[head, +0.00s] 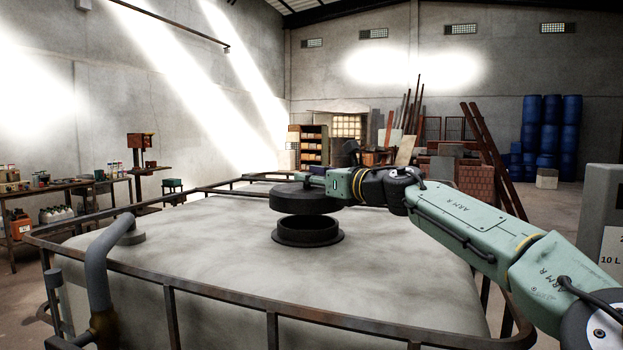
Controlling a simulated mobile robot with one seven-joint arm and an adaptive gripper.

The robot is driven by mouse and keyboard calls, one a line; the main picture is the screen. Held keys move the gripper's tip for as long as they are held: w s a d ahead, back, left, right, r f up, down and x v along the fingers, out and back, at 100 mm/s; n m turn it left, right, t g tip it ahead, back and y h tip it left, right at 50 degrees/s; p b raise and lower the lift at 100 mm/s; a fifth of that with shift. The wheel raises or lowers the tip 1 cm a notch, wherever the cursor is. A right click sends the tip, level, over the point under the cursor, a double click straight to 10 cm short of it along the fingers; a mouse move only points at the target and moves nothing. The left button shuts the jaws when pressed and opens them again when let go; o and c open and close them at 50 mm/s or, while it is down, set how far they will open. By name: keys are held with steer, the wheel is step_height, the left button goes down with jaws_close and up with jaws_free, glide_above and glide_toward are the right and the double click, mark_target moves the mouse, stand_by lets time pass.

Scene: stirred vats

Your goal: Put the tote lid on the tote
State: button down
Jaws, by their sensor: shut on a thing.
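The tote (190,255) is a large pale tank in a rusty metal cage, filling the middle of the head view. A dark round opening with a raised collar (308,232) stands on its top. The dark round tote lid (303,198) hangs just above and slightly left of the collar, roughly level, with a visible gap between them. My gripper (318,182) reaches in from the right and is shut on the lid's top. Its fingertips are small and partly hidden, so the exact grip cannot be made out.
A rusty cage rail (215,293) runs around the tote's top edge. A grey bent pipe (97,265) rises at the front left. A bench with bottles (50,190) stands at the far left. A grey box (600,210) stands at the right. The tote's top around the collar is clear.

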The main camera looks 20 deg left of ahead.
steer(key=shift+w+a, duration=0.15)
steer(key=shift+w, duration=0.25)
steer(key=shift+s+f, duration=0.1)
steer(key=shift+f, duration=2.7)
steer(key=shift+f+b, duration=0.45)
steer(key=shift+f, duration=0.25)
steer(key=c, duration=1.5)
jaws_free()
steer(key=shift+r, duration=0.1)
steer(key=shift+d, duration=0.2)
steer(key=shift+b+v, duration=1.15)
steer(key=shift+v, duration=4.4)
